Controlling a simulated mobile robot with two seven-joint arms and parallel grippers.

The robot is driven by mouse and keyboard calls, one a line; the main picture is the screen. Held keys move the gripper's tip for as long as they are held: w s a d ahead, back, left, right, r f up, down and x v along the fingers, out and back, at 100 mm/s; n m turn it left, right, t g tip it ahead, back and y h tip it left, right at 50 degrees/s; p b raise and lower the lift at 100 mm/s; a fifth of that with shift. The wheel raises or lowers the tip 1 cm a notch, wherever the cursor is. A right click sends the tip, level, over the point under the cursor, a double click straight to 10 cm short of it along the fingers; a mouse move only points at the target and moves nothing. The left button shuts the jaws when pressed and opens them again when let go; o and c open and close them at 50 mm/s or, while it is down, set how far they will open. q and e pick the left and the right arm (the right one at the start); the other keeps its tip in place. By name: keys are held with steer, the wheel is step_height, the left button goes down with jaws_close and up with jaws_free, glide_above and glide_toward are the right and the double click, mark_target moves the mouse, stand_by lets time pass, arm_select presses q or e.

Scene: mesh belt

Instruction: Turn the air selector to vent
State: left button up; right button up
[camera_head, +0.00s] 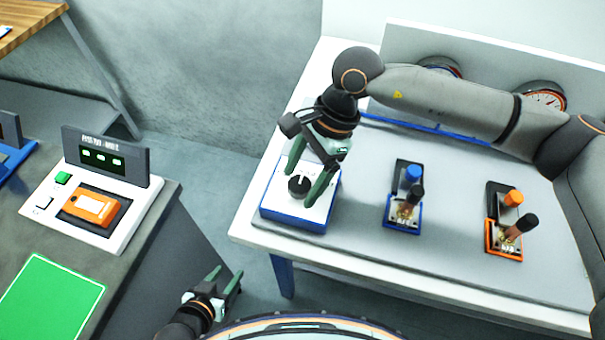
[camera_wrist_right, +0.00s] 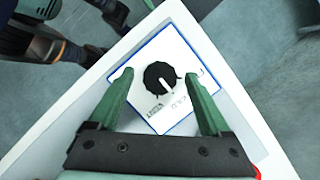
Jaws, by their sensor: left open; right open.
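The air selector is a white box with a blue base (camera_head: 290,212) on the left end of the white table, with a round black knob (camera_head: 299,187) on top. In the right wrist view the knob (camera_wrist_right: 158,74) has a white pointer aimed at the lower right, roughly at a small label that seems to read HOLD. A label like VENT (camera_wrist_right: 155,112) lies just left of that. My right gripper (camera_wrist_right: 158,78) is open, one finger on each side of the knob, with gaps visible. My left gripper (camera_head: 227,275) is open and empty, low between the tables.
A blue-based valve fitting (camera_head: 403,222) and an orange-based one (camera_head: 504,250) stand right of the selector. Round gauges (camera_head: 544,98) sit behind my right arm. A dark bench at left holds a display console (camera_head: 118,230) with an orange device (camera_head: 93,207) and a green mat (camera_head: 50,298).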

jaws_close()
steer(key=shift+f+m+b, duration=0.15)
steer(key=shift+m+b, duration=0.25)
steer(key=shift+b, duration=0.3)
steer(key=m+t+b, duration=0.1)
steer(key=m+b, duration=0.1)
steer(key=b, duration=0.1)
steer(key=m+t+b, duration=0.1)
steer(key=m+b, duration=0.1)
steer(key=b, duration=0.1)
steer(key=m+b, duration=0.2)
steer(key=shift+s+f+m+t+y+b, duration=0.1)
steer(key=shift+s+m+t+y+b, duration=0.2)
steer(key=shift+t+b, duration=0.1)
steer(key=shift+m+b, duration=0.3)
steer(key=shift+b, duration=0.05)
steer(key=shift+r+m+t+b, duration=0.2)
steer(key=shift+m+t+b, duration=0.1)
steer(key=shift+m+b, duration=0.2)
